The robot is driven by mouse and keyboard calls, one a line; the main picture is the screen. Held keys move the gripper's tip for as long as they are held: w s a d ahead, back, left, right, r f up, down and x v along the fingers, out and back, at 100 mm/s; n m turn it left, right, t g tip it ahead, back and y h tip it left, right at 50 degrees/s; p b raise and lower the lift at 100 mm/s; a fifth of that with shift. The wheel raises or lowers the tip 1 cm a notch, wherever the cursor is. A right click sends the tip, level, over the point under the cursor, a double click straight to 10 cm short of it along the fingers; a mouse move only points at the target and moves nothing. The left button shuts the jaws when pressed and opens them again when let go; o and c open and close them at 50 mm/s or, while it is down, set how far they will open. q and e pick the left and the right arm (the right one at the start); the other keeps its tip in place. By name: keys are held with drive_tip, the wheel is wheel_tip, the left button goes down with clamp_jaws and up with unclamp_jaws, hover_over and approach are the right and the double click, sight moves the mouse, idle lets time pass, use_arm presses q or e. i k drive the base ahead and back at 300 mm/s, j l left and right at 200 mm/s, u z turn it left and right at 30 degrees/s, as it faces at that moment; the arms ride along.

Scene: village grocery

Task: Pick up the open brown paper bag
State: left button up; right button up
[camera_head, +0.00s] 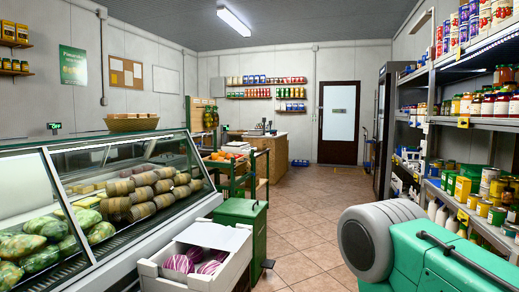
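I cannot make out an open brown paper bag anywhere in this view. Neither of my grippers shows in it. The far wooden counter (268,153) at the back of the shop carries small items, including what looks like a scale, but they are too small to tell apart clearly.
A glass display case (118,218) runs along the left. A white box (190,271) with purple-striped produce and a green stand (241,224) are in front. A teal and grey machine (430,257) stands bottom right, near stocked shelves (470,121). The tiled aisle (312,205) is clear to the door (338,122).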

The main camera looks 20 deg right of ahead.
sight(261, 144)
drive_tip(key=i+l+z, duration=0.35)
drive_tip(key=i, duration=0.25)
drive_tip(key=i+l+z, duration=0.25)
drive_tip(key=i+z, duration=0.15)
drive_tip(key=i, duration=0.2)
drive_tip(key=i+z, duration=0.35)
drive_tip(key=i, duration=0.3)
drive_tip(key=i+z, duration=0.1)
drive_tip(key=i, duration=0.85)
drive_tip(key=i+j+z, duration=0.1)
drive_tip(key=i, duration=0.9)
drive_tip(key=i+u, duration=0.15)
drive_tip(key=i, duration=0.5)
drive_tip(key=i+l+u, duration=0.1)
drive_tip(key=i, duration=0.55)
drive_tip(key=i+l+u, duration=0.15)
drive_tip(key=i, duration=0.5)
drive_tip(key=i+j+u, duration=0.15)
drive_tip(key=i+u, duration=0.2)
drive_tip(key=i, duration=0.7)
drive_tip(key=i+l+u, duration=0.15)
drive_tip(key=i+u, duration=0.2)
drive_tip(key=i, duration=0.65)
